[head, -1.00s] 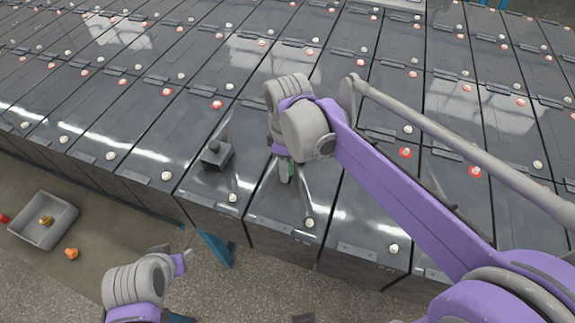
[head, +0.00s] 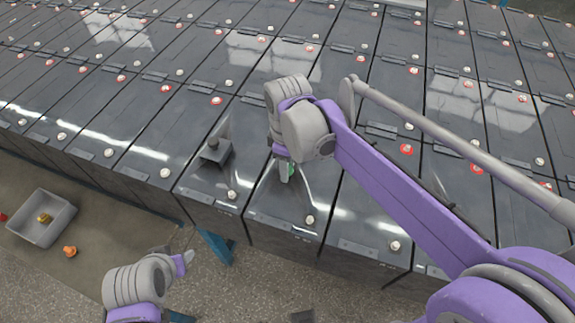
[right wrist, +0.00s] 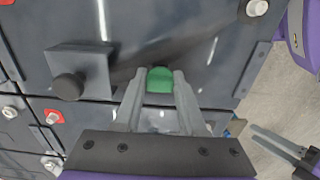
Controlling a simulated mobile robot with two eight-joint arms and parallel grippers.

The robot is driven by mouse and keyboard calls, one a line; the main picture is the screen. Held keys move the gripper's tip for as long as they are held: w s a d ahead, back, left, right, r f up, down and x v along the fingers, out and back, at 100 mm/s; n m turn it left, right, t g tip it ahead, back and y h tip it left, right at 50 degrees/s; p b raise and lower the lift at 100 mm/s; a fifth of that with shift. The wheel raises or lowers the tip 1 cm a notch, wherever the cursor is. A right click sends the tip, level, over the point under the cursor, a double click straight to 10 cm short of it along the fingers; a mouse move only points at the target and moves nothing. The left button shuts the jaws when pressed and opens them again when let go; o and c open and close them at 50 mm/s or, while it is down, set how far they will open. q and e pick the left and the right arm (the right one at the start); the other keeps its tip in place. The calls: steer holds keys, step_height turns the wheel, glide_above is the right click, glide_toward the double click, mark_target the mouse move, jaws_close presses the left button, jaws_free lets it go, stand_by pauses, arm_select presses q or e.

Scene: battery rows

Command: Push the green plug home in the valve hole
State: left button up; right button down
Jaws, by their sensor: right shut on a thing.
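The green plug (right wrist: 160,80) shows its rounded green top between the fingertips of my right gripper (right wrist: 158,92) in the right wrist view. The fingers are shut on it, low over a dark battery top. The valve hole is not visible, and how deep the plug sits cannot be told. My left gripper (head: 186,260) is off the front of the row, apart from the plug; its finger gap is unclear.
A dark block with a round knob (head: 215,153) stands on the battery top left of the right gripper. A grey tray (head: 62,228) with a yellowish piece stands at the lower left, an orange piece (head: 70,251) beside it. Rows of batteries with white and red-ringed caps fill the background.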

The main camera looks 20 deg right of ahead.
arm_select(q)
steer(key=shift+s+f+b, duration=0.2)
steer(key=shift+f+b, duration=0.1)
steer(key=shift+f, duration=0.1)
arm_select(e)
steer(key=shift+s+f, duration=0.1)
steer(key=shift+f, duration=0.5)
steer(key=shift+c, duration=2)
jaws_free()
steer(key=shift+f, duration=0.1)
steer(key=c, duration=0.3)
steer(key=shift+o, duration=1.4)
steer(key=shift+a+r, duration=0.1)
steer(key=shift+r, duration=0.2)
steer(key=shift+r+p, duration=0.5)
steer(key=shift+r, duration=0.15)
steer(key=shift+r+p, duration=0.4)
steer(key=shift+r, duration=0.4)
arm_select(q)
steer(key=shift+w+r+p, duration=0.3)
steer(key=shift+w+r, duration=0.1)
steer(key=shift+r, duration=0.5)
steer(key=shift+w+r+p, duration=0.35)
steer(key=shift+w+r, duration=0.05)
steer(key=shift+r, duration=0.5)
steer(key=shift+w+r+p, duration=0.3)
steer(key=shift+w+r, duration=0.1)
steer(key=shift+r, duration=0.5)
arm_select(e)
steer(key=shift+r, duration=1.95)
